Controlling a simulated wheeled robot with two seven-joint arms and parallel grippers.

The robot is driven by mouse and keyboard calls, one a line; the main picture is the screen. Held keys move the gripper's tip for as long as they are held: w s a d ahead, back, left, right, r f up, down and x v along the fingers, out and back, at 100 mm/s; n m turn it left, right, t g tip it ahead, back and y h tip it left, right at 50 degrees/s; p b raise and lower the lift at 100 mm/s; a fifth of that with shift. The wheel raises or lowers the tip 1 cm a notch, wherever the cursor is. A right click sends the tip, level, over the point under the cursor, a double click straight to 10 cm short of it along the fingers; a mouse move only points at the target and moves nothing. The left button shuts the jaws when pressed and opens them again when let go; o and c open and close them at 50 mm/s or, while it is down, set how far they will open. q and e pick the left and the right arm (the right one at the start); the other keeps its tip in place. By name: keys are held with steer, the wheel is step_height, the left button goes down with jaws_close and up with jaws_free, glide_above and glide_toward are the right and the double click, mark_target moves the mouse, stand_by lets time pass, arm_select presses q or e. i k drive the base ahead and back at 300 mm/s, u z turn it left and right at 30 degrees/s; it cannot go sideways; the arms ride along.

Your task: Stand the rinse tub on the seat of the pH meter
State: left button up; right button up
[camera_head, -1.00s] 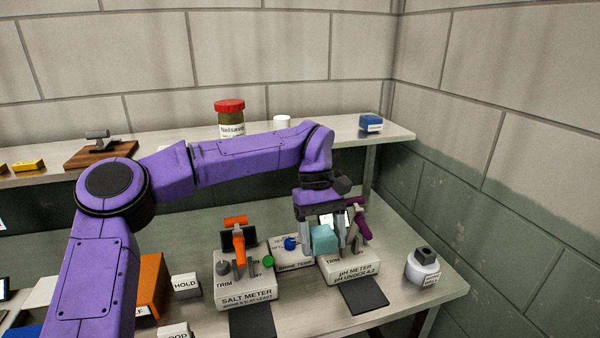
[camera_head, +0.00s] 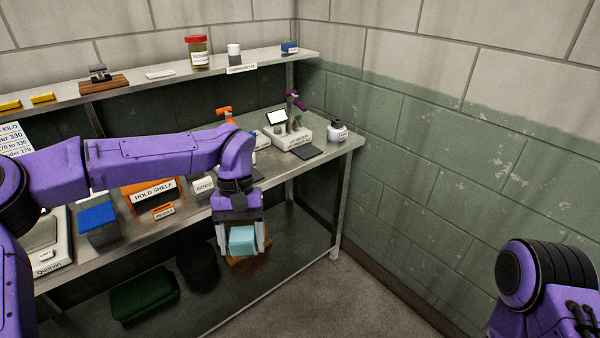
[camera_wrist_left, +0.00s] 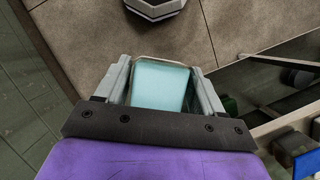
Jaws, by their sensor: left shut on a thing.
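My left gripper (camera_head: 243,240) is shut on a pale blue tub, which I take to be the rinse tub (camera_head: 242,241), held in the air in front of the bench. The left wrist view shows the tub (camera_wrist_left: 160,84) between both fingers, with a pale rim around it. The pH meter (camera_head: 293,138) stands near the bench's right end, beyond and right of the tub. My right gripper is out of view.
The salt meter's orange part (camera_head: 224,113) shows behind my left arm. A white jar (camera_head: 338,133) stands at the bench's right end. The GOOD block (camera_head: 203,187) and HOLD SHELF (camera_head: 154,193) line the front. A green crate (camera_head: 146,293) is below. Open floor lies right.

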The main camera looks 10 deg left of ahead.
mark_target(309, 151)
steer(key=z, duration=0.6)
steer(key=i, duration=1.75)
steer(key=u, duration=0.6)
